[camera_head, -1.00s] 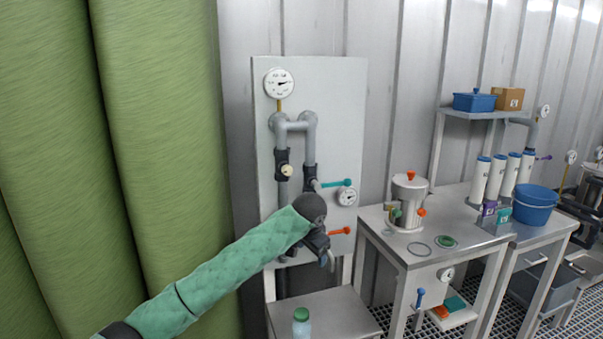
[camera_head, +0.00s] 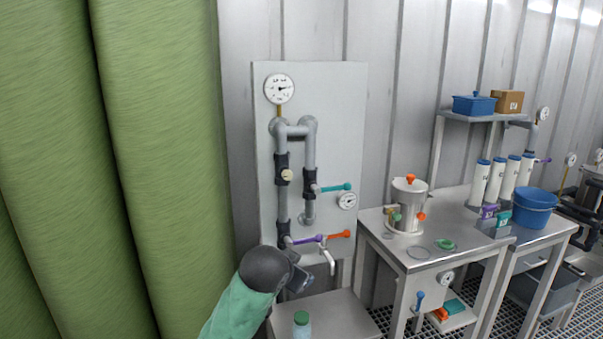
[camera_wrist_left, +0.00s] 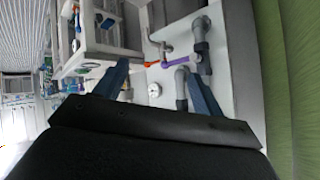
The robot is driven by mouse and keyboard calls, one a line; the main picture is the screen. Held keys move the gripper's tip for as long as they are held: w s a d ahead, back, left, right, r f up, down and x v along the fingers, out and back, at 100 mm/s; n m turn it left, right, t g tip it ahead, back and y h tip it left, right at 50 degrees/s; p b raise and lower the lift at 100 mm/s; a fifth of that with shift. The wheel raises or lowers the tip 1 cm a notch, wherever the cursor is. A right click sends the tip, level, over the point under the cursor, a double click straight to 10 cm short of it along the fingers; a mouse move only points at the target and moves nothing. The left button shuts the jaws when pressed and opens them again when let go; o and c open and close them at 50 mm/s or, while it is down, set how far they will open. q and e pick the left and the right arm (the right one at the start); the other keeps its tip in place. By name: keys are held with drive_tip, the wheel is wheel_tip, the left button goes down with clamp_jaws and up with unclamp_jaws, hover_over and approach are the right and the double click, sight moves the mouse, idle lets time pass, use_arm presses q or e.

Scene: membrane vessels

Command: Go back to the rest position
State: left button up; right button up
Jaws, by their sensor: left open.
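My left gripper (camera_head: 297,276) is in front of the lower part of the grey pipe panel (camera_head: 347,91), below its purple lever (camera_head: 307,240) and left of the bent tap (camera_head: 329,260). In the left wrist view the fingers (camera_wrist_left: 157,90) are spread apart with nothing between them. The purple lever (camera_wrist_left: 176,60) and the orange lever (camera_wrist_left: 152,64) show beyond them. The teal lever (camera_head: 337,188) and orange lever (camera_head: 340,234) stick out to the right on the panel. My right gripper is in neither view.
A bottle with a green cap (camera_head: 301,326) stands on a low metal stand (camera_head: 345,315) below the panel. A steel bench (camera_head: 400,255) at right holds a steel pot (camera_head: 407,205). A green curtain (camera_head: 150,150) hangs at left.

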use_arm(q)
drive_tip(key=s+a+f+n+g+y+p, duration=0.1)
drive_tip(key=s+a+f+n, duration=0.1)
drive_tip(key=s+a+f, duration=0.5)
drive_tip(key=s+a+f+n+g, duration=0.1)
drive_tip(key=s+a+f+n, duration=0.15)
drive_tip(key=s+f, duration=0.65)
drive_tip(key=s+f+g, duration=0.2)
drive_tip(key=s+f, duration=0.3)
drive_tip(key=s, duration=0.3)
drive_tip(key=s+a+f+g+p, duration=0.1)
drive_tip(key=s+f, duration=0.4)
drive_tip(key=s, duration=0.3)
drive_tip(key=s+a+f+g, duration=0.1)
drive_tip(key=s+f+g, duration=0.1)
drive_tip(key=s+f, duration=0.3)
drive_tip(key=s+n, duration=0.1)
drive_tip(key=s, duration=0.2)
drive_tip(key=shift+s+a+f+g+p, duration=0.2)
drive_tip(key=shift+s+f+g+p, duration=0.1)
drive_tip(key=shift+s+f, duration=0.1)
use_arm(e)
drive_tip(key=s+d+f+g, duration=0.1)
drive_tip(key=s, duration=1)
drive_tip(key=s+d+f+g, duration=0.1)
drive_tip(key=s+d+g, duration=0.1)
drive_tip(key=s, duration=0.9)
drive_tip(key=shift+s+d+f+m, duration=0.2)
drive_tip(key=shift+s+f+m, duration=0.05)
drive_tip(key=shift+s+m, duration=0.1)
